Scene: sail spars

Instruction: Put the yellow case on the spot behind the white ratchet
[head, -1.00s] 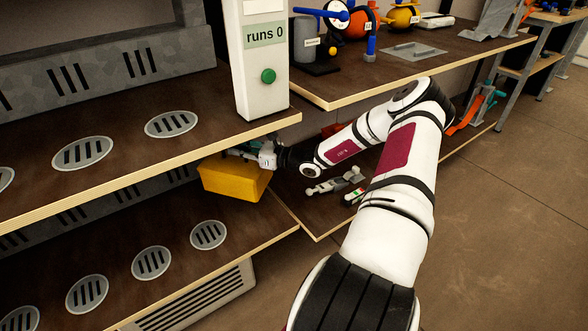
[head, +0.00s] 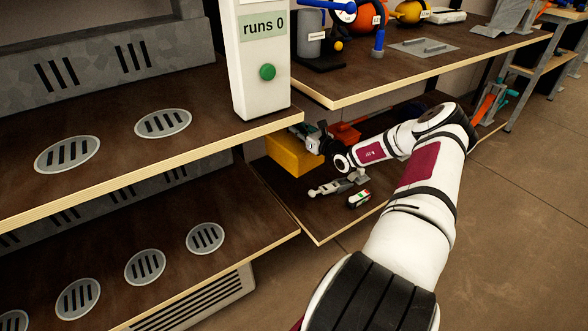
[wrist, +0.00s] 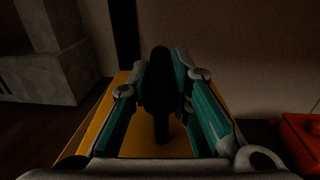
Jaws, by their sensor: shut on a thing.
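The yellow case (head: 290,156) hangs at my gripper (head: 304,134) over the far left part of the lower right shelf, partly under the upper shelf's edge. In the wrist view, my gripper (wrist: 164,75) has its teal fingers on either side of the case's dark upright handle (wrist: 161,100), with the yellow top (wrist: 98,132) below. I cannot tell whether the case touches the shelf. A pale grey-white tool (head: 334,187), which looks like the white ratchet, lies on the lower shelf in front of the case.
A small white, green and red item (head: 359,198) lies right of the pale tool. A red-orange thing (head: 346,133) sits behind my gripper and shows at the wrist view's right edge (wrist: 303,140).

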